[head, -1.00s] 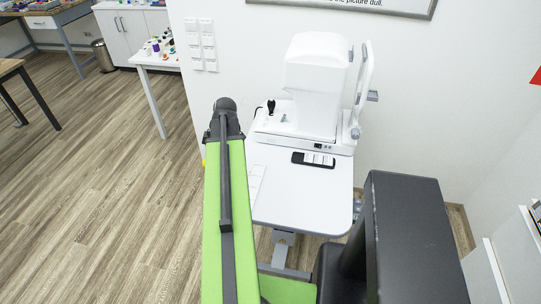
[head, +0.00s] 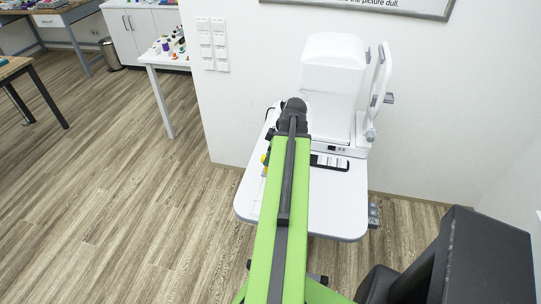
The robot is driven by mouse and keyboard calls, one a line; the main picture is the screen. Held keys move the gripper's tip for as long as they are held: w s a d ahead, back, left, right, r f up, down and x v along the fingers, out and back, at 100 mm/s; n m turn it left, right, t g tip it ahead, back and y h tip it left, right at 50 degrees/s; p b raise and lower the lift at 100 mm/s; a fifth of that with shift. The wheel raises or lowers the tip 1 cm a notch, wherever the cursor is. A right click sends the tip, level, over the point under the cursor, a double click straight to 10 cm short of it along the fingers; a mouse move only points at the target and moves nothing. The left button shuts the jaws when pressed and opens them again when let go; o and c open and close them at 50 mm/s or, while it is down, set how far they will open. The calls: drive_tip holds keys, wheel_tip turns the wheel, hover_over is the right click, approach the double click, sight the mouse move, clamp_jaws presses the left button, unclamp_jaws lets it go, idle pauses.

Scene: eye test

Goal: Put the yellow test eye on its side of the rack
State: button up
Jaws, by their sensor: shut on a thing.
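A small yellow piece, apparently the yellow test eye (head: 264,159), peeks out left of my green arm, over the white table (head: 340,210). Only a dark sliver of my gripper (head: 269,137) shows just above it; the arm hides the fingers. The gripper is shut on the yellow piece, whose shape is mostly hidden. A small black holder with white parts, which looks like the rack (head: 343,165), lies on the table in front of the white eye instrument. Its left end is behind my arm, so I cannot tell its sides fully.
The tall white eye instrument (head: 333,80) with its headrest frame (head: 380,85) stands at the table's back. A wall lies behind it. A side table (head: 152,58) with small items stands at the back left. The table's front right is clear.

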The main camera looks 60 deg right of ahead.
drive_tip(key=shift+w+f+b, duration=0.1)
drive_tip(key=shift+f+b, duration=2.3)
drive_tip(key=shift+f, duration=0.05)
drive_tip(key=shift+f+b, duration=0.55)
drive_tip(key=shift+f, duration=0.05)
drive_tip(key=o, duration=1.1)
drive_tip(key=shift+r, duration=0.2)
drive_tip(key=p+v, duration=1.6)
drive_tip(key=v, duration=0.1)
drive_tip(key=shift+s, duration=0.25)
